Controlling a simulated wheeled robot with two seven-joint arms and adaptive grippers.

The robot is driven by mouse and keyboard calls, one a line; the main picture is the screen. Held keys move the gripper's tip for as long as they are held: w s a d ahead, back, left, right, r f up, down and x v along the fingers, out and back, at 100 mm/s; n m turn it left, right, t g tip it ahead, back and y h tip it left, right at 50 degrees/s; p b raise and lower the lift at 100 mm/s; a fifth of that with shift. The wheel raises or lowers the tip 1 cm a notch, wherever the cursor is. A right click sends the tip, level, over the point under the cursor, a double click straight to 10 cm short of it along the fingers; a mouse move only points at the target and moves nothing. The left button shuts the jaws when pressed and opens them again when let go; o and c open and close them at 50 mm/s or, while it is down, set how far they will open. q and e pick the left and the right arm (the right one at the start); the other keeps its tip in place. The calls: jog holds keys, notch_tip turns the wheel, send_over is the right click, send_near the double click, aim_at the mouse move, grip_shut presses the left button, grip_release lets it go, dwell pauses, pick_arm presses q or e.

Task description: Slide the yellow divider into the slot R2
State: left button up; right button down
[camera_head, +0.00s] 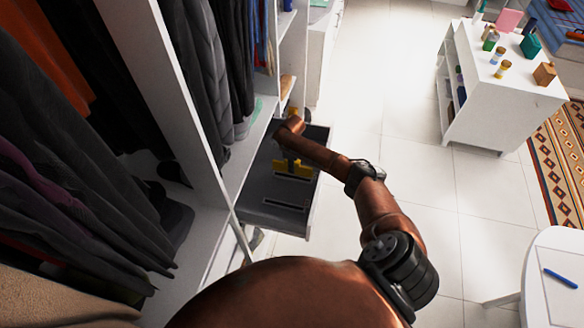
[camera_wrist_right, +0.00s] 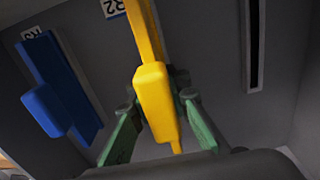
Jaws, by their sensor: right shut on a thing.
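The yellow divider (camera_wrist_right: 152,90) is between the green fingers of my right gripper (camera_wrist_right: 160,125), which are shut on its tab. Its long body runs up past the R2 label (camera_wrist_right: 113,7) and out of the wrist view. I cannot tell whether its lower edge sits in a slot. In the head view the yellow divider (camera_head: 293,167) shows over the dark drawer (camera_head: 262,218), and my right gripper there is mostly hidden by my wrist. The slot beside R2 is covered in the wrist view. My left gripper is in neither view.
A blue divider (camera_wrist_right: 58,95) stands at the left by the R3 label (camera_wrist_right: 31,33). An empty dark slot (camera_wrist_right: 253,45) is at the right. The wardrobe frame (camera_head: 170,75) and hanging clothes (camera_head: 70,180) border the drawer's left. Open floor (camera_head: 400,130) lies right.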

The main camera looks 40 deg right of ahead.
jog(key=shift+f+b, duration=0.3)
jog(key=shift+f, duration=0.4)
jog(key=shift+p, duration=0.65)
dwell(1.1)
jog(key=shift+f+b, duration=0.95)
jog(key=shift+f, duration=0.3)
jog(key=c, duration=1.7)
grip_release()
jog(key=shift+c, duration=0.2)
notch_tip(320, 180, up, 12)
